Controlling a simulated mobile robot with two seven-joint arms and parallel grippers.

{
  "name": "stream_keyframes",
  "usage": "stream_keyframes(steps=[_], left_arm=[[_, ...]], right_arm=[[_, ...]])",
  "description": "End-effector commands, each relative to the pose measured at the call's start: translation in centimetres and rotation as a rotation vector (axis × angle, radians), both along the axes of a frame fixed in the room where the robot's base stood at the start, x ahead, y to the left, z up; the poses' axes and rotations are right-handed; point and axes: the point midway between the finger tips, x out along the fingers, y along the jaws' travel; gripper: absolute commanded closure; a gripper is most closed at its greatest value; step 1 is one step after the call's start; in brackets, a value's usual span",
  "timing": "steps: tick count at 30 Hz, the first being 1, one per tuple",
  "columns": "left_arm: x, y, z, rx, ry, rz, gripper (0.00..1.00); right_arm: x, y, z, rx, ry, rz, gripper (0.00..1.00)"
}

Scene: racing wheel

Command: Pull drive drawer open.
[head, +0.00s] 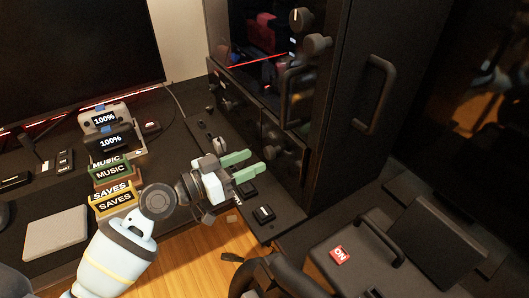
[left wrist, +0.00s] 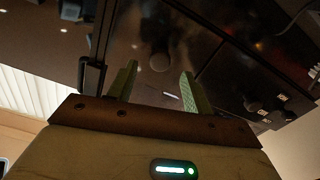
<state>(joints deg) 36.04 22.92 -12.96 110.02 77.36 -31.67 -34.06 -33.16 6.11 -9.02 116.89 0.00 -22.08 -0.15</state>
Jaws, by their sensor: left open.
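A tall black cabinet (head: 345,65) stands right of centre in the head view, with a row of dark fronts with round knobs along its lower left side. The front nearest my left gripper (head: 257,161) carries a dark knob (head: 272,136). I cannot read a label to tell which front is the drive drawer; the fronts look closed. My left gripper is open and empty, its green fingers pointing at the front, apparently just short of it. In the left wrist view, a round knob (left wrist: 159,58) shows between and beyond the fingers (left wrist: 160,74). My right gripper is out of view.
A dark desk holds labelled boxes (head: 115,195), a grey pad (head: 55,232) and a monitor (head: 75,50). Small black items (head: 264,214) lie on the ledge below my gripper. A black box with a red ON tag (head: 339,255) stands at lower right.

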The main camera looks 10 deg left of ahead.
Motion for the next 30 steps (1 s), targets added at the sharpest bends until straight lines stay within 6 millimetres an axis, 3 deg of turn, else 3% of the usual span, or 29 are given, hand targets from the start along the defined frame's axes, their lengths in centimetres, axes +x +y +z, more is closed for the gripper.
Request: stream_keyframes(steps=[9,21,30], left_arm=[[2.9,-2.9,0.1,-0.001,-0.001,0.000,0.50],[3.3,-3.3,-0.1,0.000,0.001,0.000,0.51],[3.3,-3.3,-0.1,0.001,0.001,0.000,0.90]], right_arm=[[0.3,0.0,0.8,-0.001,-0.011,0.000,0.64],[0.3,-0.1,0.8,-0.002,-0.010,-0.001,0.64],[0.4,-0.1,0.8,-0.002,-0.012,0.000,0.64]])
